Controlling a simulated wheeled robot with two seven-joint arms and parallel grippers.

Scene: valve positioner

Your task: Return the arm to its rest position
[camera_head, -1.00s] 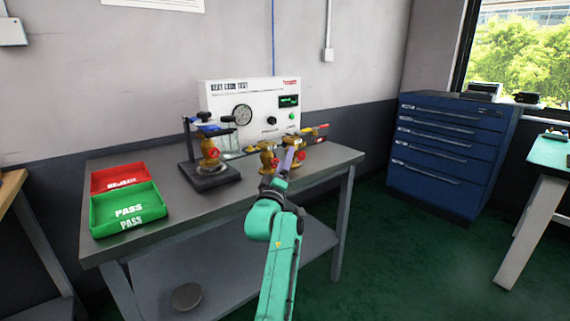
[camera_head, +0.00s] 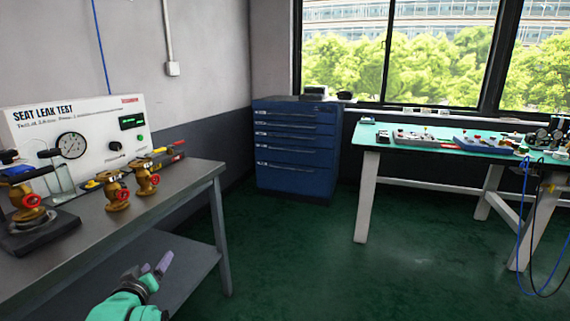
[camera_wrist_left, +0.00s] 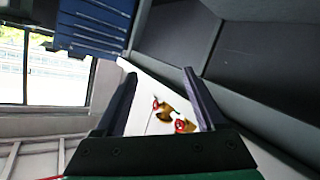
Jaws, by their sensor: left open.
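My left gripper (camera_head: 155,266) shows at the lower left of the head view, on its green arm, in front of and below the bench top. Its two fingers are apart and hold nothing. In the left wrist view the open fingers (camera_wrist_left: 160,100) frame two brass valves in the distance. The two brass valves with red handwheels, one (camera_head: 117,190) and another (camera_head: 146,176), stand upright on the grey bench (camera_head: 190,185), apart from the gripper. A third brass valve (camera_head: 28,205) sits in the black test stand at the far left. My right gripper is not in view.
The seat leak test panel (camera_head: 95,140) stands at the back of the bench. A blue drawer cabinet (camera_head: 295,150) stands by the wall. A green-topped table (camera_head: 400,150) with trays and a blue cable (camera_head: 522,230) is at the right. The green floor between is clear.

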